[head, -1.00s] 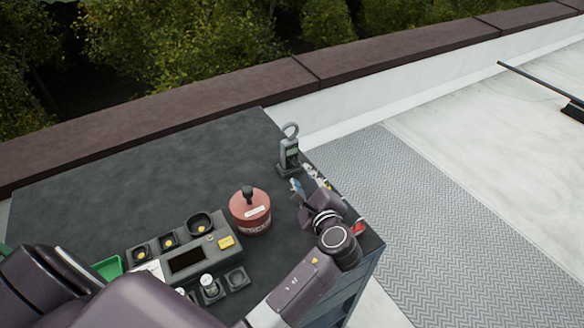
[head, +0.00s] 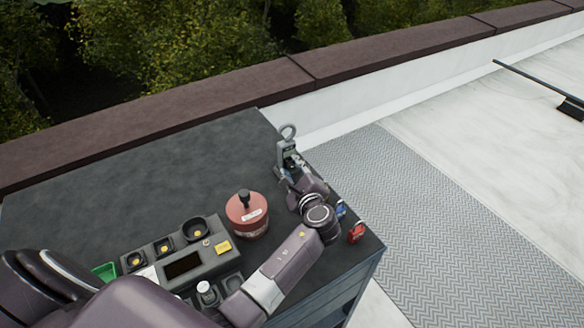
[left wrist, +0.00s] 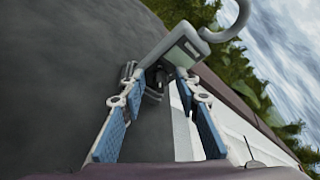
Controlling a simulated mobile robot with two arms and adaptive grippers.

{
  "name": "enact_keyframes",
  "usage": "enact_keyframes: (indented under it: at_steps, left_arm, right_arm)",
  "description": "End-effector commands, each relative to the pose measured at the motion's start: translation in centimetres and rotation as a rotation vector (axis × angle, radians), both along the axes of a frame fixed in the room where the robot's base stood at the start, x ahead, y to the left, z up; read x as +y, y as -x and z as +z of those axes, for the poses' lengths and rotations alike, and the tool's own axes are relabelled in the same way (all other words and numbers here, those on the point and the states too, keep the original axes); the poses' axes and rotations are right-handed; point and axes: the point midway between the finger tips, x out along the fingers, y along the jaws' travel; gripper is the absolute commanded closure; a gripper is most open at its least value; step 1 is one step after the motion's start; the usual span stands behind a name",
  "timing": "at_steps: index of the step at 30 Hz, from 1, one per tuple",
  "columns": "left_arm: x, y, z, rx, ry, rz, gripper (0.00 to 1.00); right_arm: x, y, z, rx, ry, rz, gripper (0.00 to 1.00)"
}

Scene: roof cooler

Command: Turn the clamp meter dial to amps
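The grey clamp meter (head: 285,152) stands upright near the far right corner of the dark cabinet top, its ring-shaped jaw at the top. In the left wrist view the meter (left wrist: 183,48) is tilted in the picture, just beyond my fingertips. A dark round part, probably the dial (left wrist: 158,77), shows between the tips. My left gripper (left wrist: 157,82) is open, its two blue-padded fingers apart on either side of that part. In the head view my left gripper (head: 286,181) is at the meter's lower front, partly hidden by my wrist. Contact cannot be told. My right gripper is not in view.
A red canister (head: 248,218) with a black knob stands left of my forearm. A grey tray unit (head: 205,268) with several cups is at the front. A red padlock (head: 356,234) and a blue item (head: 341,208) lie near the right edge. The cabinet's far left top is clear.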

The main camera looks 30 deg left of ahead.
Motion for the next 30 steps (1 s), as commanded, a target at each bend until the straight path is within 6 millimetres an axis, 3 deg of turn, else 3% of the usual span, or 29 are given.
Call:
enact_keyframes:
  at_steps: [4,12,22,30]
  left_arm:
    - [0.0,0.0,0.0,0.000,0.000,0.000,0.71]
    - [0.0,0.0,0.0,0.001,-0.001,0.000,1.00]
    - [0.0,0.0,0.2,0.020,-0.012,0.000,1.00]
    - [-0.2,-0.2,0.9,0.135,-0.079,0.000,1.00]
  right_arm:
    - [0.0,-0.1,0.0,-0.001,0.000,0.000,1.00]
    - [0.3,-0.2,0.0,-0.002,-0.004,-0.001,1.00]
    - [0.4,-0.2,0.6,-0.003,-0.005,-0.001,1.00]
    - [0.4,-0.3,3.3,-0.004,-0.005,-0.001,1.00]
